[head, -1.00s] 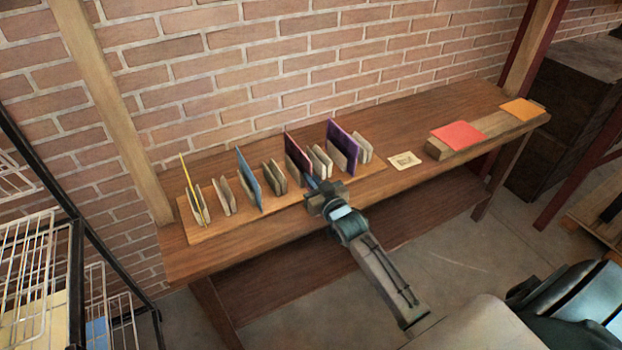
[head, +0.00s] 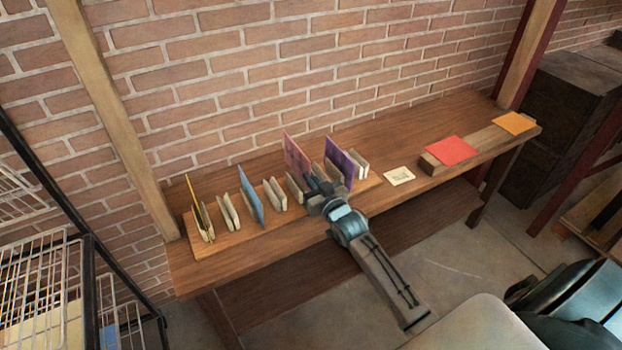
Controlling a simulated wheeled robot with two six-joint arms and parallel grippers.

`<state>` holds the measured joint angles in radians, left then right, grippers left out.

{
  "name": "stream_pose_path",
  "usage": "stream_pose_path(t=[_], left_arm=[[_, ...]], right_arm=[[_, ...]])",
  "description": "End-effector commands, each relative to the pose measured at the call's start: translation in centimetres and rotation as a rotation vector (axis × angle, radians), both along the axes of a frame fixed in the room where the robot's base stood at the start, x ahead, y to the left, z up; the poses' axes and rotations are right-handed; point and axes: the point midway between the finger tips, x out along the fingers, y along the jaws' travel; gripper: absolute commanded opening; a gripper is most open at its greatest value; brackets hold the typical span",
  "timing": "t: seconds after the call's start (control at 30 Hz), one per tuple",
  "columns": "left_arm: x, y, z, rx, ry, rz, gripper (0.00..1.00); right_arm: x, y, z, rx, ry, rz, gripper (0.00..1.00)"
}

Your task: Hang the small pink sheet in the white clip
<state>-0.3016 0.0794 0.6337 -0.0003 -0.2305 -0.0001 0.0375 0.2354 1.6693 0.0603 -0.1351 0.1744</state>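The small pink sheet (head: 297,153) stands upright above the row of clips on the bench. My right gripper (head: 314,181) is at the sheet's lower right edge and appears shut on it; its fingertips are small and partly hidden. Several pale clips stand in a row on a wooden board, such as an empty one (head: 276,194) left of the pink sheet and another (head: 295,188) below it. I cannot tell by colour which is the white clip. My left gripper is out of view.
A yellow sheet (head: 193,203), a blue sheet (head: 251,195) and a purple sheet (head: 341,160) stand in other clips. A cream card (head: 399,175) lies on the bench. Red (head: 452,150) and orange (head: 514,123) sheets lie on a wooden block. A wire rack (head: 40,285) stands at left.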

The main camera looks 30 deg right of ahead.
Motion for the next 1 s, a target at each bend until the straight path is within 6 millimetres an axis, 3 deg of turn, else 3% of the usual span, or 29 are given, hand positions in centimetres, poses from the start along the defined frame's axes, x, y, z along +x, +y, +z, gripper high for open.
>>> stream_pose_path(t=[0.3, 1.0], left_arm=[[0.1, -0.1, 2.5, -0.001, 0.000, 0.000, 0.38], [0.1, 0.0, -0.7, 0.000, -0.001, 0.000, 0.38]], right_arm=[[-2.3, 0.0, 0.3, 0.000, 0.002, 0.002, 0.00], [-6.7, 0.0, -0.1, 0.001, 0.000, 0.001, 0.00]])
